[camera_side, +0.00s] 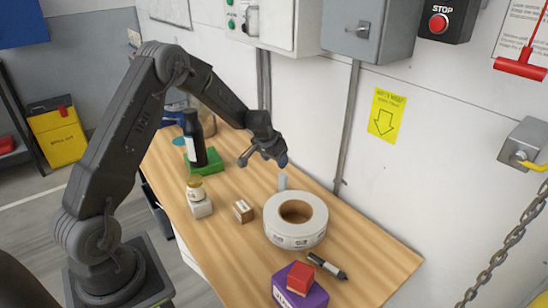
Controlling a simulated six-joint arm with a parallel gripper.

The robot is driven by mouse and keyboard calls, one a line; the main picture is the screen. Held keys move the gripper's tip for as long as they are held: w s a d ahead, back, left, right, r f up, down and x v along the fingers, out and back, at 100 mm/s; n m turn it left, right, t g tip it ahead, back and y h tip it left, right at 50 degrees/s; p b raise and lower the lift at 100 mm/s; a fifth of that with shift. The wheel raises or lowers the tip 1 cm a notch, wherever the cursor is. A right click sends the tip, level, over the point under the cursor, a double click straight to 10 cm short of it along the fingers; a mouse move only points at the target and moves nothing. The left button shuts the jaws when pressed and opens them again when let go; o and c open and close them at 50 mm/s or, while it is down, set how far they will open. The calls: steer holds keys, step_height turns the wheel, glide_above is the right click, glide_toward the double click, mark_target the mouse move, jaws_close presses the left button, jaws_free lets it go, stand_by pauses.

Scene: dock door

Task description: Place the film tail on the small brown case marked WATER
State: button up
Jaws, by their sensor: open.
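A small brown case (243,211) sits on the wooden bench, left of a large white roll (296,236); its marking is too small to read. A small pale grey-blue upright piece (282,181) shows just behind the roll; it may be the film tail, but I cannot tell for sure. My gripper (263,163) is open and empty, above the bench, up and left of the pale piece and apart from the brown case. Its fingers are spread to left and right.
A jar (195,188) is on a white box (201,208). A black marker (327,266) and a red block (300,278) on a purple box (296,294) lie in front. The wall borders the bench's far side.

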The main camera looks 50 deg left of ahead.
steer(key=s+d+r+m, duration=0.1)
steer(key=s+d+r, duration=0.45)
steer(key=r, duration=0.35)
steer(key=s+d+r, duration=0.5)
steer(key=d+r, duration=0.2)
steer(key=r, duration=0.2)
steer(key=s+d+r, duration=0.2)
steer(key=s+d, duration=0.2)
steer(key=s, duration=0.6)
steer(key=s+d+r+m+t+h, duration=0.1)
steer(key=s+d, duration=0.3)
steer(key=s, duration=0.6)
steer(key=shift+v, duration=0.85)
steer(key=shift+o, duration=0.5)
steer(key=shift+s, duration=0.35)
